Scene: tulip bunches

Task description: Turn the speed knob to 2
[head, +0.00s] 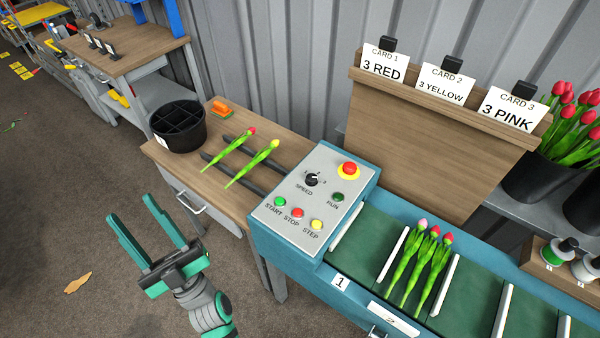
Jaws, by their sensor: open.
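The speed knob (312,180) is a small black dial on the light grey control panel (325,160), with a number scale around it and the word SPEED beside it. The knob's exact setting is too small to tell. The panel also has green, red and yellow buttons marked START (280,202), STOP (297,212) and STEP (316,224), a dark RUN lamp (337,197) and a red emergency button (349,168) on yellow. My gripper (148,222) is open and empty, over the floor to the left of the panel and apart from it.
A wooden table (190,165) left of the panel holds two tulips (245,160) on dark rails, a black divided bucket (178,125) and an orange item (222,108). A green conveyor (365,250) with white dividers and several tulips (425,262) runs right.

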